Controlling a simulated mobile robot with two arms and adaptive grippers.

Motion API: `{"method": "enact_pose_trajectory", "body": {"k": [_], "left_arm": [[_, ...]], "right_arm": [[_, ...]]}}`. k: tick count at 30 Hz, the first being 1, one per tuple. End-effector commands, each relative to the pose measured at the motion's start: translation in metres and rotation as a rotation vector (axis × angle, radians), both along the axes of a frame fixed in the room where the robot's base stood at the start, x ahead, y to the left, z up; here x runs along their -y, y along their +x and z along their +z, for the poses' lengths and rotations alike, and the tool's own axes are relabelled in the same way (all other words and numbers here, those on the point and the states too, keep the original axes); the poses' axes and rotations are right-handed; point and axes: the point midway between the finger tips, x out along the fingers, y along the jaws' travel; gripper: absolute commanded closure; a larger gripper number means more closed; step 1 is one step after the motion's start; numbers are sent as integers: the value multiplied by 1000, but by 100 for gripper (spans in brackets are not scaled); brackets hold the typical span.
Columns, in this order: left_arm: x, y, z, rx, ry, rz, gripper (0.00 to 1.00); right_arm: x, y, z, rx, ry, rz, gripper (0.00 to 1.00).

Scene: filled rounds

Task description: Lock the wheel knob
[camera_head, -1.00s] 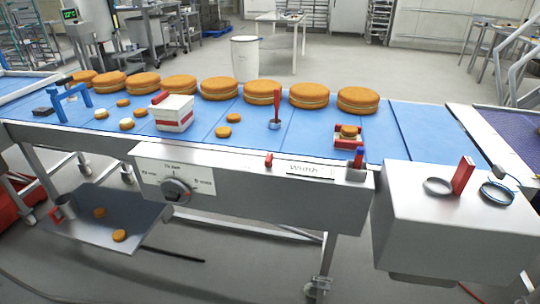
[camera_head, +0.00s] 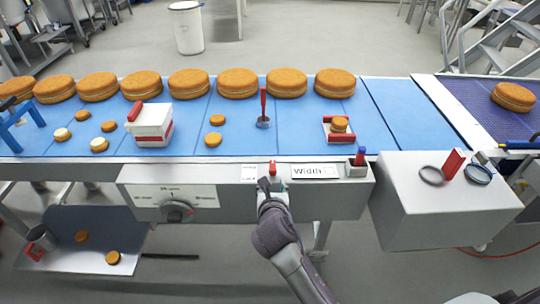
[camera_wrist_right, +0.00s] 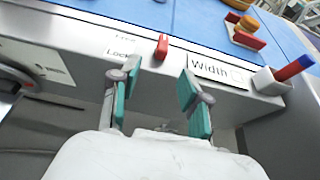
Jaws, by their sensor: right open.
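The wheel knob (camera_head: 177,211) is a round grey dial on the front panel, below a white scale. A small red lever (camera_head: 272,168) stands at the panel's top edge, beside a label reading Free and Lock (camera_wrist_right: 122,46). I cannot tell which word it is set to. My right gripper (camera_head: 270,186) is just in front of and below this lever. In the wrist view the right gripper (camera_wrist_right: 160,76) is open with empty teal-padded fingers, and the red lever (camera_wrist_right: 162,46) lies beyond the gap between their tips, apart from them. My left gripper is not in view.
A Width sign (camera_head: 314,172) and a holder with red and blue pegs (camera_head: 357,164) are right of the lever. Large rounds (camera_head: 238,83) line the blue belt (camera_head: 380,110). A grey box (camera_head: 440,205) stands right; a tray (camera_head: 90,262) hangs lower left.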

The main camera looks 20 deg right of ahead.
Motion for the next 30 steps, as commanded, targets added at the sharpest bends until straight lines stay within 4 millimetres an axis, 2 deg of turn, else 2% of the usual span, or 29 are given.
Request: {"method": "enact_pose_trajectory", "body": {"k": [2,5,11,15,21,30], "left_arm": [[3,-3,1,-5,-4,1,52],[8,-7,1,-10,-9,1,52],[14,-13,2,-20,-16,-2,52],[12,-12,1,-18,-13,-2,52],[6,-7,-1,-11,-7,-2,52],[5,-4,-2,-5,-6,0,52]], "right_arm": [[2,4,5,4,-21,3,54],[5,13,1,3,-23,3,54],[14,48,-14,2,-20,2,54],[22,75,-27,2,-18,3,54],[31,105,-41,2,-18,3,54],[36,122,-48,3,-17,4,54]]}}
